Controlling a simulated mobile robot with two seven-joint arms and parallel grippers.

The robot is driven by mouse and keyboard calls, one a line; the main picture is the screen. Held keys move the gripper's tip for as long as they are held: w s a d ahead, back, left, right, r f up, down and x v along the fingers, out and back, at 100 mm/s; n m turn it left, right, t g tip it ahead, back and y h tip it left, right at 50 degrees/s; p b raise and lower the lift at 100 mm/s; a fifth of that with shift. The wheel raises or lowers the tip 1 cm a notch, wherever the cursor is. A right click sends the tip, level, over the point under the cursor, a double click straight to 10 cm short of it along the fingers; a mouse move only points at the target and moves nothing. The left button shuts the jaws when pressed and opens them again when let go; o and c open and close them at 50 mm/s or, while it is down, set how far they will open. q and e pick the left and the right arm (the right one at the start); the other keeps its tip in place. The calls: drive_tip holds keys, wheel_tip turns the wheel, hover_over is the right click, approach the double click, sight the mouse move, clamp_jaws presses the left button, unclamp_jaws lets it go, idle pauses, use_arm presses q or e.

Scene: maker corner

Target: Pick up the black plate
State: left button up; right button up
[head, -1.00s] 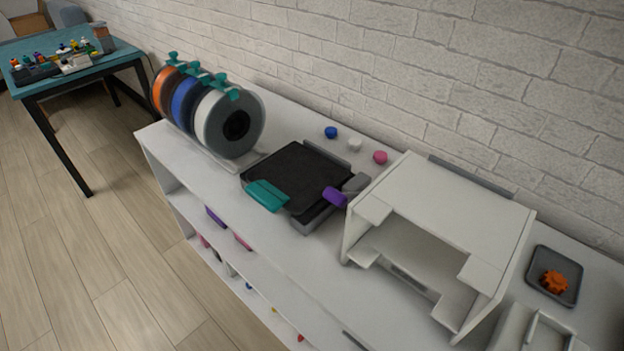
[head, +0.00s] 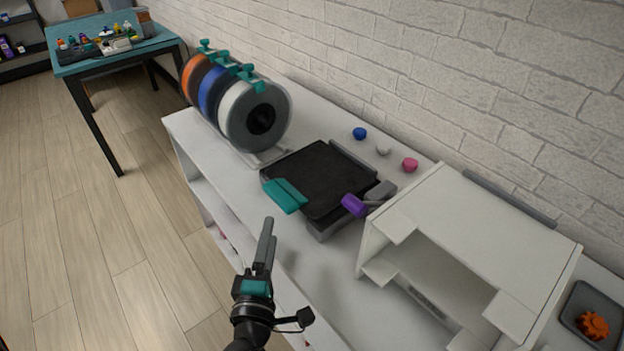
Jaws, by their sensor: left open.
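The black plate (head: 318,178) lies flat on a grey base (head: 323,231) on top of the white shelf unit. A teal tab (head: 286,196) sits at its left front edge. A purple piece (head: 354,204) is at its right front corner. My left gripper (head: 267,231) is in front of the shelf, below and to the left of the plate, apart from it. Its fingers point up in the picture; it is open and empty. My right gripper is not in view.
A rack of filament spools (head: 240,108) stands left of the plate. A white open-fronted box (head: 470,250) stands close on the right. Blue, white and pink knobs (head: 410,164) lie behind, near the brick wall. A grey tray (head: 594,318) holds an orange gear (head: 592,325).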

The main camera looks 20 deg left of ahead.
sight(281, 188)
use_arm(q)
drive_tip(key=x, duration=1.2)
drive_tip(key=shift+w+b, duration=0.2)
drive_tip(key=shift+b, duration=0.2)
clamp_jaws()
